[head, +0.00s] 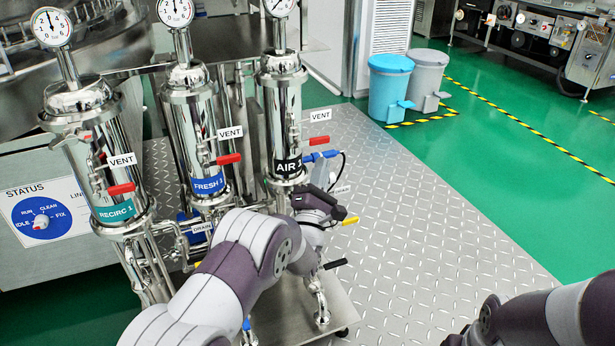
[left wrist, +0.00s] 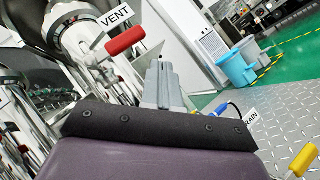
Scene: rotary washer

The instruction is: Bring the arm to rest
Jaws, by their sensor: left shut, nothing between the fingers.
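My left arm reaches in from the bottom of the head view. Its left gripper (head: 323,170) points up, just right of the lower part of the AIR filter housing (head: 283,110). In the left wrist view the left gripper (left wrist: 162,72) shows as grey fingers, shut with nothing between them. A red vent lever (left wrist: 125,41) is up and left of the fingers there. I cannot tell whether the gripper touches the blue-handled valve (head: 320,156) behind it. Part of my right arm shows at the lower right of the head view; its gripper is out of view.
RECIRC (head: 95,160) and FRESH (head: 192,130) housings with gauges stand to the left. A status panel (head: 42,213) is at far left. Yellow (head: 349,221) and black (head: 335,264) levers are near my left wrist. Blue (head: 388,85) and grey (head: 427,78) bins stand behind. Tread-plate floor at right is clear.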

